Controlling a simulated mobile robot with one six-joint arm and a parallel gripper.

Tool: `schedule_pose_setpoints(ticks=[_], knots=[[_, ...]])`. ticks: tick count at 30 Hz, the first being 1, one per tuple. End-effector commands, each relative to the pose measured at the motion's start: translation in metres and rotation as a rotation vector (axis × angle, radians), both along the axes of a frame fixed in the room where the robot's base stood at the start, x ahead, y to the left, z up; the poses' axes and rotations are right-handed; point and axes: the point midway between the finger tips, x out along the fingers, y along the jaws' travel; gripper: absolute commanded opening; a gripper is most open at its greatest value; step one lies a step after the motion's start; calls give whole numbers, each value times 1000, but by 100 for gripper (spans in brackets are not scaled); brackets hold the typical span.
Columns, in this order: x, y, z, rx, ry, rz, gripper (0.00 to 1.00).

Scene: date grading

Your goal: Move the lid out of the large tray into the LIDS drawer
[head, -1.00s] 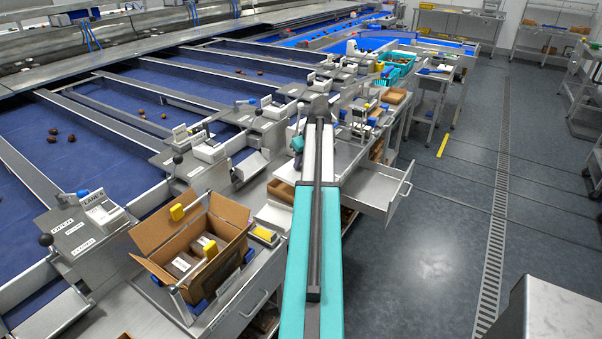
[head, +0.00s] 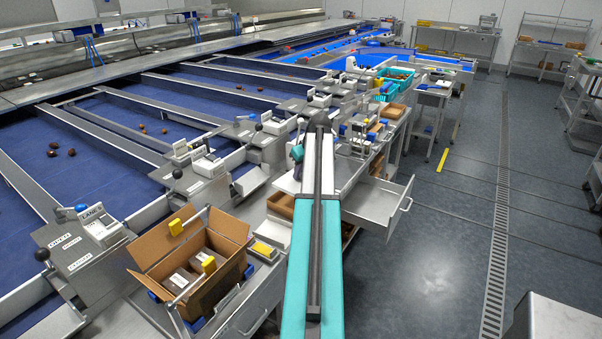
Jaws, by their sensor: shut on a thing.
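My arm reaches forward from the bottom centre, and its wrist bends down beyond the dark elbow joint. My gripper's jaws are hidden behind the arm, so what they hold cannot be seen. An open, pale metal drawer (head: 374,205) sticks out to the right of my arm, and its inside looks empty from here. No label on it can be read, so I cannot tell if it is the LIDS drawer. I cannot make out the lid or the large tray.
An open cardboard box (head: 218,268) with packs inside stands at the lower left, beside a lane terminal (head: 98,222). A closed drawer (head: 250,312) is below it. Blue lanes (head: 70,185) with a few dates run at left.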

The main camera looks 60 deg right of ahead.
Motion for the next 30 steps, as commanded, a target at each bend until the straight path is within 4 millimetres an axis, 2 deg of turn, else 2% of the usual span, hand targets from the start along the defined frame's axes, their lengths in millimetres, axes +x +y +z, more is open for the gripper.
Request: schedule_pose_setpoints(ticks=[30], knots=[[0,0,38,-1,-1,0,0]])
